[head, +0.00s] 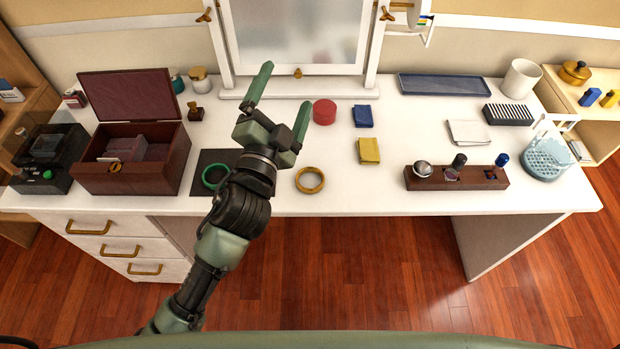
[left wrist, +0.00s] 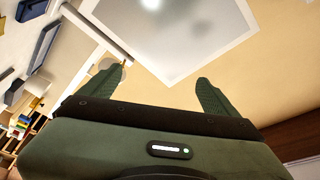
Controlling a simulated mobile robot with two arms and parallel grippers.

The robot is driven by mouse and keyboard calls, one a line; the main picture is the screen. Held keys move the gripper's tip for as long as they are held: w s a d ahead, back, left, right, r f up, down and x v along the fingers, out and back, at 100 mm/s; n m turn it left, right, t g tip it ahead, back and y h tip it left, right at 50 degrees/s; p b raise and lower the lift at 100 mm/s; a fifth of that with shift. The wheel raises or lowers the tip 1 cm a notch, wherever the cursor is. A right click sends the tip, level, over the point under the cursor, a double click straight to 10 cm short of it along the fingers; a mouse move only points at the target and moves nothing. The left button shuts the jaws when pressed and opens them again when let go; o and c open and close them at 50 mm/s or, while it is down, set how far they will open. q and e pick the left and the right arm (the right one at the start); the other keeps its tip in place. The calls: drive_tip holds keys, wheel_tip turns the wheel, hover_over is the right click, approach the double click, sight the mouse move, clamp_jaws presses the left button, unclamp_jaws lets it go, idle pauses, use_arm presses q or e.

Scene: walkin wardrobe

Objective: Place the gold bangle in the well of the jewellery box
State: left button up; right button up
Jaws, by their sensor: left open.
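The gold bangle (head: 310,180) lies flat on the white table near its front edge, just right of my left wrist. The jewellery box (head: 142,178) is dark red-brown wood and stands open at the left, its lid (head: 131,95) tilted back. Dividers or flat items show inside; the well's floor is hard to make out. My left gripper (head: 283,92) is open and empty, raised above the table in front of the mirror. Its two green fingers also show in the left wrist view (left wrist: 155,85), with nothing between them. My right gripper is not in view.
A green bangle (head: 214,176) lies on a dark mat (head: 203,158) beside the box, partly behind my arm. A mirror (head: 297,38) stands at the back. A red round box (head: 324,111), a yellow cloth (head: 369,151) and a wooden holder (head: 455,178) are to the right.

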use_arm(q)
drive_tip(key=s+d+r+m+g+h, duration=0.3)
drive_tip(key=d+r+m+g+h, duration=0.15)
drive_tip(key=d+m+h, duration=0.5)
drive_tip(key=s+d+r+m+g+h, duration=0.4)
drive_tip(key=d+m+g+h, duration=0.2)
drive_tip(key=d+m, duration=0.5)
drive_tip(key=s+d+f+m+g+y, duration=0.2)
drive_tip(key=s+d+f+m+g, duration=0.3)
drive_tip(key=f+m+g, duration=0.5)
drive_tip(key=m+t+y, duration=0.1)
drive_tip(key=m+y, duration=0.9)
drive_tip(key=y, duration=0.9)
hover_over(310, 182)
wheel_tip(310, 182, down, 14)
drive_tip(key=shift+n, duration=0.25)
wheel_tip(310, 182, down, 7)
drive_tip(key=b, duration=0.3)
